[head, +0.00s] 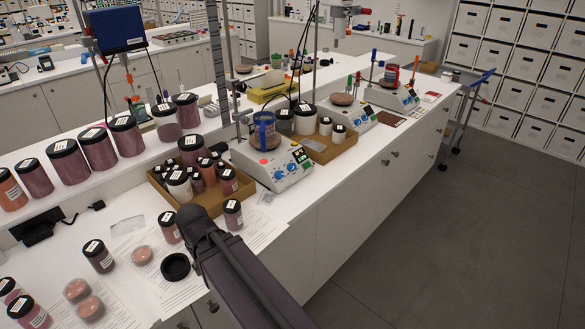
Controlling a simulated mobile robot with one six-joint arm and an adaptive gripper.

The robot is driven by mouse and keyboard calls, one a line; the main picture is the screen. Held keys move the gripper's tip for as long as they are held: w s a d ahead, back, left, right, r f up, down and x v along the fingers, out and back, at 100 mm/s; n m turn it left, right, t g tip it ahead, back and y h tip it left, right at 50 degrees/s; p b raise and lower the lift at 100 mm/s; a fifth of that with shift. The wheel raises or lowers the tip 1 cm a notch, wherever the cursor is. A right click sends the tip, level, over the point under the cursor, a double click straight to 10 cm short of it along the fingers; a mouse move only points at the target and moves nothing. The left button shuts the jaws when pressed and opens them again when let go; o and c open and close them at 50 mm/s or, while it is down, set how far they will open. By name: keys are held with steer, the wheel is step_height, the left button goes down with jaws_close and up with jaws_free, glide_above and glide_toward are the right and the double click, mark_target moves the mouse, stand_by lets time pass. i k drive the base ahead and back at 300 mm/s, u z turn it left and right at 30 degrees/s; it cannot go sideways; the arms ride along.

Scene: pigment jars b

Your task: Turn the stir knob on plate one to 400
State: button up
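Three white stirring hotplates stand along the bench: a nearest one (256,174), a middle one (362,119) and a far one (409,103). I cannot read a label that says which is plate one. The nearest has a vessel with a blue band (264,130) on its round top. The knob's setting is too small to read. My dark arm rises from the bottom edge, left of and in front of this plate. My gripper does not show.
A cardboard tray of jars (207,205) stands left of the nearest plate, and another tray (335,149) stands right of it. Loose jars, a black lid (175,267) and papers lie on the front left bench. Grey floor (430,240) is clear at right.

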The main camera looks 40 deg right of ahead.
mark_target(291, 167)
steer(key=u, duration=0.15)
steer(key=k, duration=0.95)
steer(key=z, duration=0.5)
steer(key=i, duration=1)
steer(key=z, duration=0.05)
